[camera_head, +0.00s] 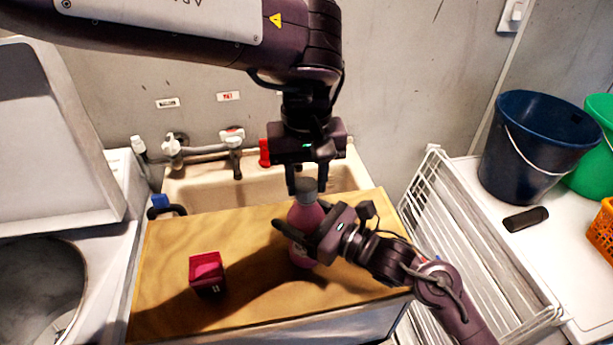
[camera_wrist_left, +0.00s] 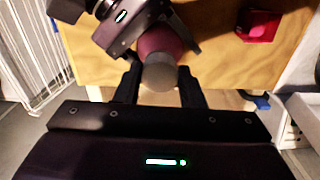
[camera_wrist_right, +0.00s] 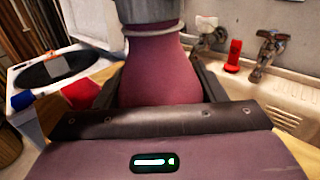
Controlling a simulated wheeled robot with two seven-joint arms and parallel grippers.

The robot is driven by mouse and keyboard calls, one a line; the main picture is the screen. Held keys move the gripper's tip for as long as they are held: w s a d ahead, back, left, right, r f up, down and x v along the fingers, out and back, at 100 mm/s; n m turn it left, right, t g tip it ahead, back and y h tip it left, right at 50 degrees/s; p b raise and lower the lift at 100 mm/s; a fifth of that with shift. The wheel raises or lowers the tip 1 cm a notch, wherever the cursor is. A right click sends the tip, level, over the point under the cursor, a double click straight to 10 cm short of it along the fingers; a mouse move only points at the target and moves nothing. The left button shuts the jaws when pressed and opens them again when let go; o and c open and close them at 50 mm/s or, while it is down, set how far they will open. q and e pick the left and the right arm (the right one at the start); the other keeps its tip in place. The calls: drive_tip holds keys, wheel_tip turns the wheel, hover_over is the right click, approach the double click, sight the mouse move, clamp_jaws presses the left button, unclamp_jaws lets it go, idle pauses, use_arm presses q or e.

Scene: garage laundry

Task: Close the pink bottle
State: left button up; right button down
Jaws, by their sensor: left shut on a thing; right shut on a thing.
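The pink bottle (camera_head: 303,217) stands upright on the wooden board (camera_head: 165,255); its body also shows in the right wrist view (camera_wrist_right: 158,72). A grey cap (camera_head: 307,186) sits at the top of its neck; it shows from above in the left wrist view (camera_wrist_left: 159,74). My left gripper (camera_head: 307,188) points down from above and is shut on the cap. My right gripper (camera_head: 296,240) comes in from the right and is shut on the bottle's body. Whether the cap is fully seated cannot be told.
A red box (camera_head: 206,270) stands on the board left of the bottle. Behind is a sink (camera_head: 195,190) with taps (camera_head: 232,140) and a small red bottle (camera_head: 264,152). A white rack (camera_head: 480,235) and a dark blue bucket (camera_head: 535,140) are at right.

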use_arm(q)
drive_tip(key=m, duration=0.3)
drive_tip(key=shift+r, duration=0.1)
drive_tip(key=o, duration=0.9)
drive_tip(key=shift+o, duration=0.2)
drive_tip(key=shift+a+r, duration=0.1)
drive_tip(key=shift+r, duration=2.15)
drive_tip(key=shift+c, duration=0.4)
